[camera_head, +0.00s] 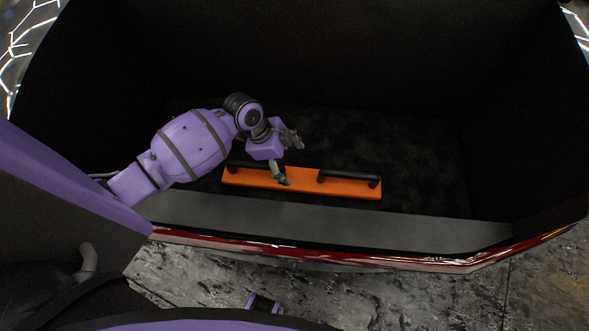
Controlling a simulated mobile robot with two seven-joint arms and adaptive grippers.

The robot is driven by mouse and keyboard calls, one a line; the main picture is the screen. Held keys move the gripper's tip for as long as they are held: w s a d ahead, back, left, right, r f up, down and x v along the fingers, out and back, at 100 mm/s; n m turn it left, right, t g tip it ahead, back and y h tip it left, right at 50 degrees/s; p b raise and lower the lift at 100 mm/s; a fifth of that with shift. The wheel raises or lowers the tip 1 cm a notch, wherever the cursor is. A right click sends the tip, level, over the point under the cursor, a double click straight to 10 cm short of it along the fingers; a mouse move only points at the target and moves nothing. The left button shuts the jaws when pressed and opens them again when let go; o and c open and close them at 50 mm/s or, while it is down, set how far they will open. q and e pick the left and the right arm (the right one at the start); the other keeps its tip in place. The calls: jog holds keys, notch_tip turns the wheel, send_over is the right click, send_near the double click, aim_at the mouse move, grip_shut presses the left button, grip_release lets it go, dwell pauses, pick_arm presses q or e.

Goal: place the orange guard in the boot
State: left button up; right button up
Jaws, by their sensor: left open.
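My right gripper is not in view.
The grey boot sill (350,222) and red bumper edge (340,261) run across the front. Dark side walls enclose the boot. The boot floor behind and to the right of the guard is clear. A grey stone-like floor (420,300) lies outside.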

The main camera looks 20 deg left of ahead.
pick_arm(q)
jog(key=shift+v, duration=1.4)
jog(key=shift+r, duration=0.1)
